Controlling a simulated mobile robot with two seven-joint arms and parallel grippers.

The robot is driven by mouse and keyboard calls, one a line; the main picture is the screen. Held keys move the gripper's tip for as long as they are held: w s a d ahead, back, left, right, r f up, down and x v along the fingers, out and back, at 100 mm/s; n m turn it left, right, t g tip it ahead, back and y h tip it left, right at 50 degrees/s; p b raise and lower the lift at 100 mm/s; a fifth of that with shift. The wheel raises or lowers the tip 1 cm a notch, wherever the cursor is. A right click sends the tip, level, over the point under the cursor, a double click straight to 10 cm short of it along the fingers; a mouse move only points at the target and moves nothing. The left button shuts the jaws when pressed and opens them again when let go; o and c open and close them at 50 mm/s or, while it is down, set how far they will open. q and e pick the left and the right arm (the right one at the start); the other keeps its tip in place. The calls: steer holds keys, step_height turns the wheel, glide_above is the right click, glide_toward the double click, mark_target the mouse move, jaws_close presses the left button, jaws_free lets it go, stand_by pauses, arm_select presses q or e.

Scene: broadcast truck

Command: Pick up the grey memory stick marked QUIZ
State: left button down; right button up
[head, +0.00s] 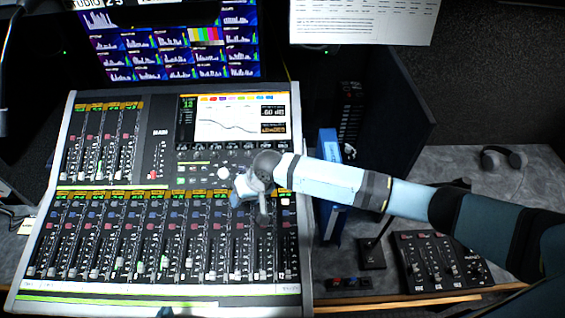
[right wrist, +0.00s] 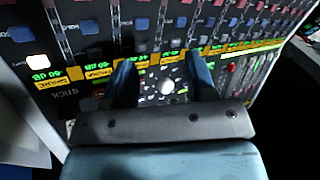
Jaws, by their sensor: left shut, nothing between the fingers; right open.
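I cannot make out a grey memory stick marked QUIZ in either view. A small dark strip with red and blue bits (head: 349,283) lies at the desk's front edge, too small to identify. The arm entering the head view from the right ends in my right gripper (head: 250,196), above the right half of the mixing console (head: 150,289). In the right wrist view its two blue fingers (right wrist: 160,75) stand apart over the console's faders and a pale round knob (right wrist: 167,87). Nothing shows held between them. My left gripper cannot be made out.
Right of the console stand a blue upright binder (head: 328,200) and a dark block with a stalk (head: 371,254). A small fader box (head: 440,262) lies near the front edge. Headphones (head: 503,158) rest on the grey desk at the right. Monitors (head: 170,45) stand behind.

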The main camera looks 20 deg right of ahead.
steer(key=w+d+r+m+g+h, duration=0.2)
steer(key=w+d+r+m+h, duration=0.25)
steer(key=w+d+r, duration=0.85)
steer(key=f, duration=0.3)
steer(key=d+f, duration=0.1)
steer(key=f, duration=0.2)
steer(key=s+d+f, duration=0.1)
steer(key=f, duration=0.3)
steer(key=shift+b, duration=0.4)
steer(key=shift+f, duration=0.35)
steer(key=shift+s+f+b, duration=0.1)
steer(key=shift+f+b, duration=0.25)
steer(key=shift+b, duration=0.2)
steer(key=f+b, duration=0.3)
steer(key=shift+s+a+f+b, duration=0.1)
steer(key=shift+s+a+b, duration=0.1)
steer(key=shift+b, duration=0.1)
steer(key=shift+f+b, duration=0.35)
steer(key=shift+f, duration=0.2)
steer(key=shift+c, duration=0.7)
steer(key=c, duration=0.7)
jaws_close()
arm_select(q)
steer(key=shift+h, duration=0.3)
steer(key=f, duration=0.3)
steer(key=d+f, duration=0.1)
steer(key=f, duration=0.1)
steer(key=shift+w+f, duration=0.1)
steer(key=shift+w, duration=0.05)
